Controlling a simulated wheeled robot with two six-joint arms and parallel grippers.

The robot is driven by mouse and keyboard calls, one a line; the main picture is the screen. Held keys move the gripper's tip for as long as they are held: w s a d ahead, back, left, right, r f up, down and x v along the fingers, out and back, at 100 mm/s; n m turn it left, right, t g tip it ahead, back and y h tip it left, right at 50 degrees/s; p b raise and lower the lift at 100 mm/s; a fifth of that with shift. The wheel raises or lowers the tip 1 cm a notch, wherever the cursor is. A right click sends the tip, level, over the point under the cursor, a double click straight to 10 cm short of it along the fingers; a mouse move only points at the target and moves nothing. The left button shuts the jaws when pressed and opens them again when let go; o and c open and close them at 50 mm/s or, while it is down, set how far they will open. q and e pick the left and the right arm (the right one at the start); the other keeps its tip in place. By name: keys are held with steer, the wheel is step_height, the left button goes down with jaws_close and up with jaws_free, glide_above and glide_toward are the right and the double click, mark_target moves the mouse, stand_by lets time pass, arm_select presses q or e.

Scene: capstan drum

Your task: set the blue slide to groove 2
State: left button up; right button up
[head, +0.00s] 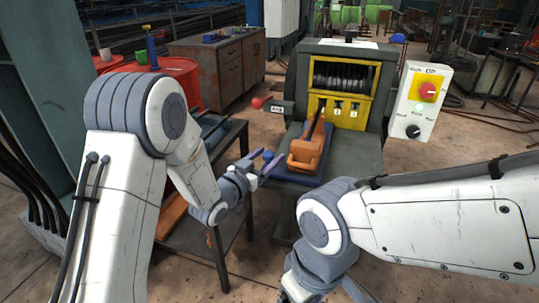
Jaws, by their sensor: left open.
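The grey machine (290,85) has a yellow-framed opening with a dark grooved drum (340,75) inside. Three small marked plates (338,109) sit below the drum; their marks are too small to read surely. A blue slide (284,172) lies on the machine's front bed, with an orange block (308,153) and a dark upright bar on it. The bar leans up toward the leftmost plate. My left gripper (266,164) is open, just left of the slide, beside a small blue knob (267,155); contact cannot be told. My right gripper (318,294) is low, partly cut off.
A red ball-ended lever (257,103) sticks out left of the machine. A control box (422,100) with a red knob stands right of it. A dark table (222,140) lies left, under my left arm. Red drums and a rusty cabinet (215,70) stand behind.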

arm_select(q)
steer(key=shift+w+d, duration=0.25)
steer(key=shift+w, duration=0.1)
jaws_close()
stand_by(1.2)
